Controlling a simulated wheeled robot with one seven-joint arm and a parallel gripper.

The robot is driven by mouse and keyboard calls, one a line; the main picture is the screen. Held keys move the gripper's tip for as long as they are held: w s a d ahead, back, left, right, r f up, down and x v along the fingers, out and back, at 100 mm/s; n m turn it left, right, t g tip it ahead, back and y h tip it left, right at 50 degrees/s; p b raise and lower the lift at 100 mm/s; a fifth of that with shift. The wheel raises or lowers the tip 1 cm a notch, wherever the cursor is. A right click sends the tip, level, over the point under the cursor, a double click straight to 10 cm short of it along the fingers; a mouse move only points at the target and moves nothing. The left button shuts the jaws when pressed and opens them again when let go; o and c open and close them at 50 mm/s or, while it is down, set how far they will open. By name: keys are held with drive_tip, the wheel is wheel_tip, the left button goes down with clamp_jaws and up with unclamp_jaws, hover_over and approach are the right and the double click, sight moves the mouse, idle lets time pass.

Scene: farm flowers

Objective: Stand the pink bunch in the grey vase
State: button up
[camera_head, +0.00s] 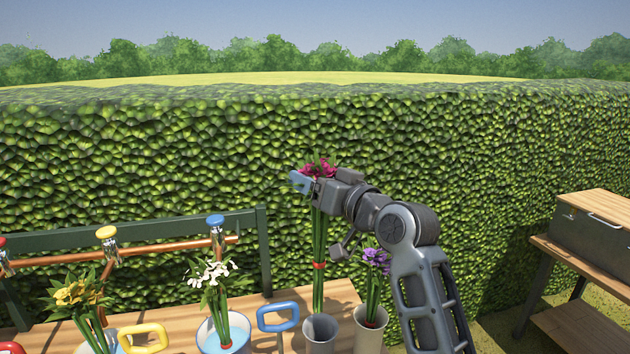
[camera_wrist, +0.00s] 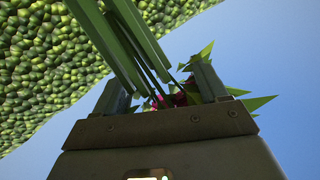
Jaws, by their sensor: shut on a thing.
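The pink bunch (camera_head: 319,235) has dark pink blooms, long green stems and a red band, and it hangs upright. My gripper (camera_head: 304,181) is shut on it just below the blooms. The grey vase (camera_head: 320,338) stands on the wooden bench directly below. The stem ends meet the vase's mouth in the head view; I cannot tell how far inside they reach. In the wrist view the green stems (camera_wrist: 125,40) pass between the fingers of my gripper (camera_wrist: 160,90), with pink petals partly hidden behind it.
A pale vase (camera_head: 369,335) with a purple bunch (camera_head: 375,262) stands close on the right. Left are a blue-handled bucket (camera_head: 240,338) with white flowers, a yellow-handled one with yellow flowers (camera_head: 78,293), and taps on a copper pipe (camera_head: 170,246). A hedge rises behind.

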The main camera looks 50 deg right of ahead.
sight(317, 265)
drive_tip(key=shift+f+b, duration=7.2)
drive_tip(key=shift+f, duration=2.25)
drive_tip(key=o, duration=1.7)
drive_tip(key=shift+c, duration=0.2)
drive_tip(key=shift+s, duration=0.15)
drive_tip(key=v, duration=0.7)
drive_tip(key=shift+s, duration=0.35)
